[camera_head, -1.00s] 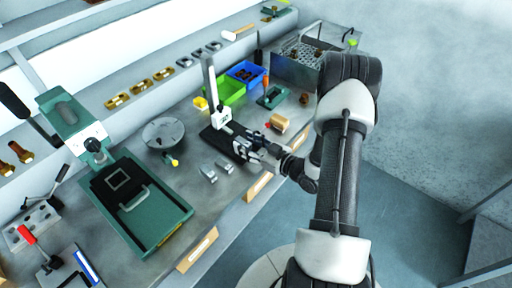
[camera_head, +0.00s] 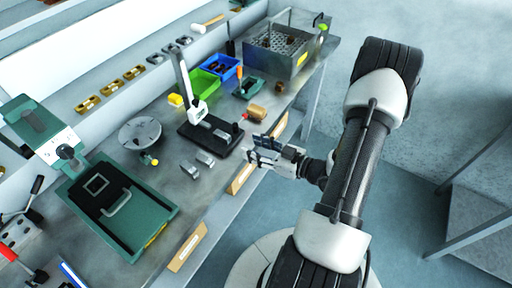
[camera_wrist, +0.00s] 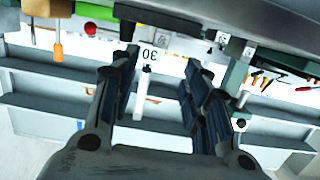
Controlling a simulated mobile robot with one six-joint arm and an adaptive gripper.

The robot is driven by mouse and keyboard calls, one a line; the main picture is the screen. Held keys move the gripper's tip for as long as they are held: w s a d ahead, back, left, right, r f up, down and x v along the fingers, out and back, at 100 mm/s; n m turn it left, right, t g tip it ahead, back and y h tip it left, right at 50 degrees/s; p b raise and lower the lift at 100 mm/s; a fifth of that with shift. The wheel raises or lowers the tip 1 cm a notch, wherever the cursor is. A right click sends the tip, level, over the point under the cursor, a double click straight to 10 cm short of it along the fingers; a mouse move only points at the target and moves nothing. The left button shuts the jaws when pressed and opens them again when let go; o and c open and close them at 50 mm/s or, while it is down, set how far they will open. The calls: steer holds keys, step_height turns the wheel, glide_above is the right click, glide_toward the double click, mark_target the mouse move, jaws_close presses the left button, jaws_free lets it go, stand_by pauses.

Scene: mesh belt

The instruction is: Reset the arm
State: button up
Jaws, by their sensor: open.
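My gripper (camera_head: 258,153) is open and empty in the head view, just off the front edge of the workbench (camera_head: 204,214). My arm reaches to it from the right. In the wrist view, the two dark fingers of my gripper (camera_wrist: 157,88) stand apart with nothing between them. Beyond them a white upright part marked 30 (camera_wrist: 145,80) shows in the gap. In the head view, the black-based height gauge (camera_head: 211,131) stands on the bench to the left of my gripper, apart from it.
Near my gripper lie small metal blocks (camera_head: 196,166) and a tan cylinder (camera_head: 257,112). Green (camera_head: 205,84) and blue (camera_head: 223,67) bins stand behind. A green press (camera_head: 119,211) is at left, a mesh-floored container (camera_head: 279,48) at the back.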

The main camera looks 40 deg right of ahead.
stand_by(0.3)
steer(key=w+d+r+n+g+h, duration=0.1)
steer(key=w+d+r+g+h, duration=0.3)
steer(key=w, duration=0.3)
steer(key=s+a+r+m+g+h, duration=0.1)
steer(key=s+a+r+g+h, duration=0.15)
steer(key=r, duration=0.35)
steer(key=s+a+r+m+g+h, duration=0.1)
steer(key=a+r+h, duration=0.15)
steer(key=r, duration=0.35)
steer(key=s+a+r+m+g+y, duration=0.1)
steer(key=s+a+r, duration=0.2)
steer(key=s+a, duration=0.5)
steer(key=s+a+r+m+g+y, duration=0.2)
steer(key=s+a+r, duration=0.1)
steer(key=s+a, duration=0.6)
steer(key=shift+s+a, duration=0.3)
steer(key=shift+s, duration=0.95)
